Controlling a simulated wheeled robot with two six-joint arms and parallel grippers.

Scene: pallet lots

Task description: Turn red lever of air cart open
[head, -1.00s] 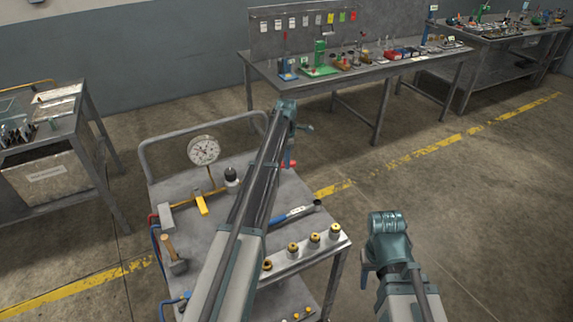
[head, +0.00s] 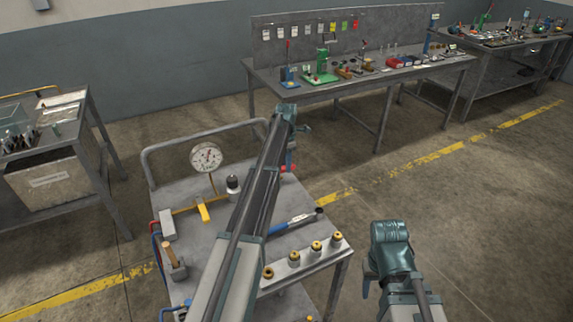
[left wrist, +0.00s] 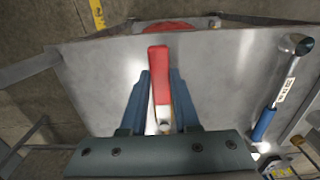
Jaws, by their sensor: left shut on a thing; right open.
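The air cart (head: 215,235) is a grey metal cart with a tube handle, in the lower middle of the head view. Its red lever (left wrist: 158,62) shows in the left wrist view, running nearly straight up the picture from a pale lower part. My left gripper (head: 290,160) reaches down over the cart's far right part. In the left wrist view its two blue fingers stand on either side of the lever, shut on it. In the head view the lever is mostly hidden by my arm. My right gripper (head: 369,283) is open and empty, right of the cart.
The cart also carries a round gauge (head: 206,157), a yellow lever (head: 203,210), a hammer (head: 174,261), a blue-handled tool (head: 295,221) and several brass-topped fittings (head: 316,247). A workbench (head: 350,77) stands behind. Floor right of the cart is clear.

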